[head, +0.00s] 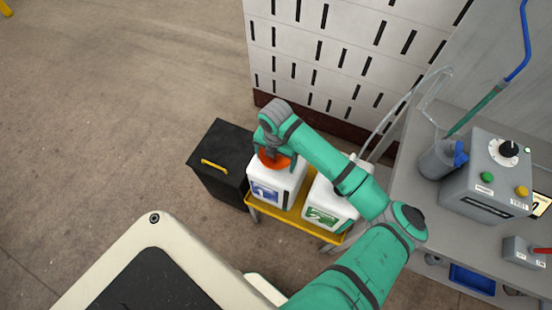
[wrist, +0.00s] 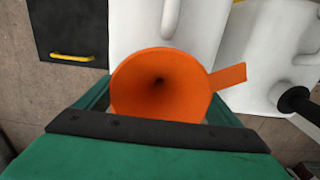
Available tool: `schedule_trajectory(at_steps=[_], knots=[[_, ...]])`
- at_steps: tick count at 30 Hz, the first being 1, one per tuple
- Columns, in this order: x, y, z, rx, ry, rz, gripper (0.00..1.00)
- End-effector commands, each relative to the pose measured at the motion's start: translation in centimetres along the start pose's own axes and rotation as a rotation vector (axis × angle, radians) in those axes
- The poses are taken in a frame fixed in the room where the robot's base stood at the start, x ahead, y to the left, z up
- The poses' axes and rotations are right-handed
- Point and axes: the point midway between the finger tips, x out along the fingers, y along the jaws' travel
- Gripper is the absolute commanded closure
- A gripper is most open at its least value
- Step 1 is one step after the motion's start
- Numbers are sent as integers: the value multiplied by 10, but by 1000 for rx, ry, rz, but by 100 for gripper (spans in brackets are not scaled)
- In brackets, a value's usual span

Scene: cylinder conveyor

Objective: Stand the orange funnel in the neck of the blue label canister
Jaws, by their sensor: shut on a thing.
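The orange funnel (head: 275,161) is held in my gripper (head: 271,152), directly over the top of the white canister with the blue label (head: 268,191). In the wrist view the funnel (wrist: 160,82) shows its wide mouth to the camera, with its tab pointing right, between the green sides of my gripper. The white canister (wrist: 128,30) shows behind it. The canister's neck is hidden by the funnel and my gripper. I cannot tell whether the spout is in the neck or above it.
A white canister with a green label (head: 322,213) stands right beside, on the same yellow cart (head: 293,216). A black box with a yellow handle (head: 214,165) is close on the left. A grey bench (head: 416,190) with a control box (head: 487,178) is at right. Open floor lies left.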

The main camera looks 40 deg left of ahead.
Motion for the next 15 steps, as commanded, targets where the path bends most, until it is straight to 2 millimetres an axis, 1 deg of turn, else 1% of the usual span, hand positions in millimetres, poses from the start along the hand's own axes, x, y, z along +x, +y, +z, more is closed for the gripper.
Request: schedule_trajectory(at_steps=[15], knots=[[3, 0, 0, 0, 0, 0, 38]])
